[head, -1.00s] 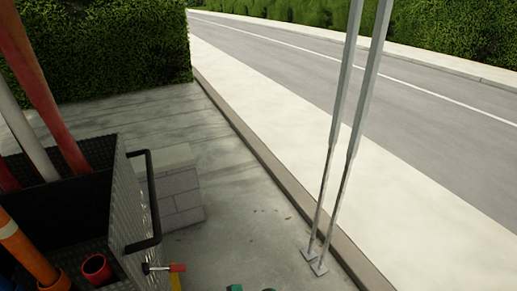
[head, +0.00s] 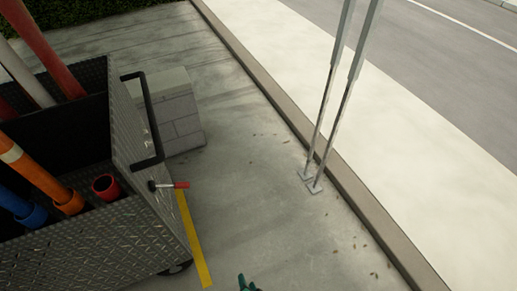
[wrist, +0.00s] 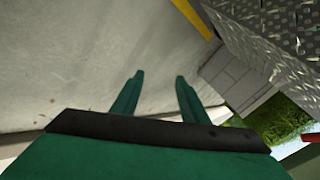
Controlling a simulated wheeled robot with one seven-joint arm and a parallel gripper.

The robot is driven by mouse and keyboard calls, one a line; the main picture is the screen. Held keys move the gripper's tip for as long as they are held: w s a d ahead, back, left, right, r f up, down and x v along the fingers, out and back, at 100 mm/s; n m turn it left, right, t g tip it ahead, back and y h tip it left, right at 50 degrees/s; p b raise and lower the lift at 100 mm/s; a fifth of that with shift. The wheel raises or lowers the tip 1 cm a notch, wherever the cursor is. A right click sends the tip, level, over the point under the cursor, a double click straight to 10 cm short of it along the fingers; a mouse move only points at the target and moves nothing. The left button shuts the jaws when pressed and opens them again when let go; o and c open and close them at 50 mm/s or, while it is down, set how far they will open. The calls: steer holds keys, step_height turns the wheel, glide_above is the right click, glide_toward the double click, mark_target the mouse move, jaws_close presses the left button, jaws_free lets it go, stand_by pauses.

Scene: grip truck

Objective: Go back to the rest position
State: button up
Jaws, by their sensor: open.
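My gripper (wrist: 158,78) shows in the wrist view with its two green fingers apart and nothing between them. Beyond the fingers is bare grey concrete. In the head view, only a small green tip of my gripper (head: 247,284) shows at the bottom edge, right of the cart and clear of it. The rest of my arm is out of the head view.
A metal tread-plate cart (head: 95,245) with pipes stands at left. A red-handled tool (head: 168,185) sticks out from its side below a black handle (head: 147,120). Open concrete lies between cart and kerb (head: 345,200).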

steer(key=s+d+r+n+t+h, duration=0.1)
steer(key=s+r+n+t, duration=0.1)
steer(key=r, duration=1)
steer(key=s+d+r+n+t+h, duration=0.1)
steer(key=s+r, duration=0.4)
steer(key=r, duration=0.8)
steer(key=s+d+r+n+t+h, duration=0.1)
steer(key=s+r+n+t, duration=0.3)
steer(key=r, duration=0.8)
steer(key=shift+s+d+r+n+t, duration=0.2)
steer(key=shift+d+n+t, duration=0.15)
steer(key=shift+d, duration=0.4)
steer(key=shift+f, duration=0.1)
steer(key=shift+c, duration=1.1)
steer(key=shift+w, duration=0.1)
